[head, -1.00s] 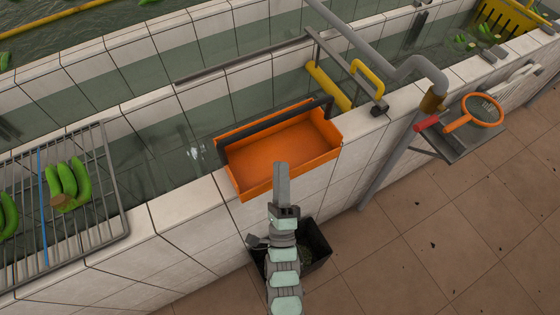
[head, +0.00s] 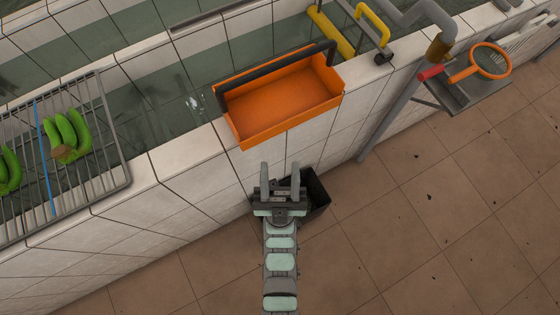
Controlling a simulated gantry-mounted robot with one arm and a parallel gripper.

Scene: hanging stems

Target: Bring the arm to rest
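My gripper (head: 280,172) is at the lower middle of the head view, pointing up the picture. Its two fingers stand apart with nothing between them. My arm runs down from it to the bottom edge. The gripper shows just below the tiled wall of the trough and partly covers a dark bin (head: 317,190). The bin's contents are hidden.
An orange tray (head: 285,108) with a dark handle sits at the trough's rim (head: 180,150), above my gripper. Green bananas (head: 68,137) lie on a wire rack (head: 100,170) at left. An orange-rimmed sieve (head: 490,61) rests on a side shelf. Tiled floor (head: 430,230) is open at right.

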